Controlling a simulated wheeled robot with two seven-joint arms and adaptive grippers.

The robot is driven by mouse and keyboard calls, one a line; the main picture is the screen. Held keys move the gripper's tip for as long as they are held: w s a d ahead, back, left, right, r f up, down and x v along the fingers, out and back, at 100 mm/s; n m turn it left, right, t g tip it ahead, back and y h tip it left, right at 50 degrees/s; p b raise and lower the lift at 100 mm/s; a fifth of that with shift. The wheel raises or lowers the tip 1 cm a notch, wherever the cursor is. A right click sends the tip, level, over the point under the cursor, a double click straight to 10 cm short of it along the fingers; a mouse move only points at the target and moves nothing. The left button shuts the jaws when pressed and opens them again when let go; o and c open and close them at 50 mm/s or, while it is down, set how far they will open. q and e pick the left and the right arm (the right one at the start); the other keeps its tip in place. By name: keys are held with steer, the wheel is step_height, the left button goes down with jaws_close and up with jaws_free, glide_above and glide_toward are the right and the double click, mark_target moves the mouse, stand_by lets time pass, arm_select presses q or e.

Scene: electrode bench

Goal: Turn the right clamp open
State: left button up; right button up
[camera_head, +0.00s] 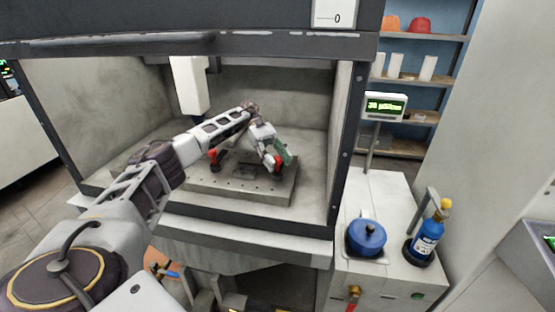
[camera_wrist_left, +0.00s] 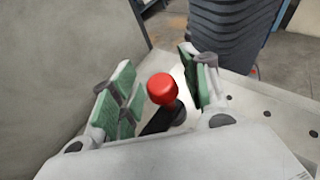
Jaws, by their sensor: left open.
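The right clamp has a red knob (camera_wrist_left: 162,88) on a dark arm. In the left wrist view the knob stands between the two green-padded fingers of my left gripper (camera_wrist_left: 160,95), which is open with a gap on both sides of it. In the head view my left gripper (camera_head: 275,156) is over the right end of the fixture plate (camera_head: 240,194), and the right clamp (camera_head: 276,163) shows only in part behind it. The left clamp, also red (camera_head: 214,154), stands at the plate's left side. My right gripper is not in view.
The plate lies inside a machine enclosure with a right wall (camera_head: 345,130). A white spindle head (camera_head: 190,85) hangs above.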

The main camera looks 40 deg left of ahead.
arm_select(q)
steer(key=shift+r, duration=4.95)
